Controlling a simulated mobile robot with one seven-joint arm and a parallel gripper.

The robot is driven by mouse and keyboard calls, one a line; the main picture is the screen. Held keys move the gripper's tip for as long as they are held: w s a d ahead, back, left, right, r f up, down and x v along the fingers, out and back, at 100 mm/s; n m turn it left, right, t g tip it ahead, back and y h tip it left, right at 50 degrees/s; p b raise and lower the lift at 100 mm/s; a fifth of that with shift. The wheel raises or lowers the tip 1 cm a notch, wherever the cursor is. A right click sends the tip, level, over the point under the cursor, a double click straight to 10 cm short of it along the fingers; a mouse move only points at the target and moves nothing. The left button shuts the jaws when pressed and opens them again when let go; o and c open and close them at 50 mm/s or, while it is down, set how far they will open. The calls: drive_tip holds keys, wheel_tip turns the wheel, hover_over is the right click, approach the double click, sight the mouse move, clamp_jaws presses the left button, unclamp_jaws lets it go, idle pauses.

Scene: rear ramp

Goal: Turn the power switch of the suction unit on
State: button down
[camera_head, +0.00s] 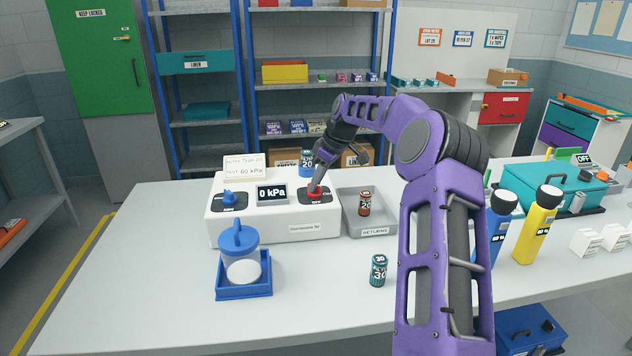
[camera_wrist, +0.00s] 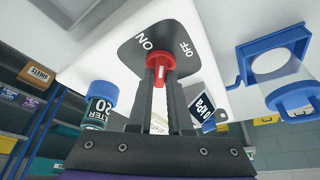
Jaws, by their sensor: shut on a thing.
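The white suction unit (camera_head: 262,226) stands on the table, with a display (camera_head: 271,194) reading "0 kPa". A blue knob (camera_head: 230,198) is on its left. Its red power switch (camera_head: 315,195) is on a dark plate at the right; in the wrist view the switch (camera_wrist: 161,62) sits beside the words "ON" and "OFF". My gripper (camera_head: 317,184) reaches down from above, and its two fingers (camera_wrist: 161,78) are shut on the red switch. Which way the switch points cannot be told, as the fingers cover part of it.
A blue-lidded jar (camera_head: 238,240) stands in a blue holder in front of the unit. A grey returns tray (camera_head: 378,230) with a red-brown can (camera_head: 364,201) is close to its right. A teal can (camera_head: 378,271) stands in front. The table's front left is clear.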

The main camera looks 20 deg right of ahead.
drive_tip(key=n+g+y, duration=0.1)
drive_tip(key=n, duration=0.2)
drive_tip(key=shift+w+n, duration=0.1)
drive_tip(key=shift+n, duration=0.3)
drive_tip(key=shift+d+n+g, duration=0.1)
drive_tip(key=shift+n+g, duration=0.6)
drive_tip(key=shift+n, duration=1.1)
drive_tip(key=c, duration=0.8)
unclamp_jaws()
drive_tip(key=shift+y, duration=0.3)
drive_tip(key=shift+c, duration=0.2)
drive_tip(key=shift+r, duration=0.15)
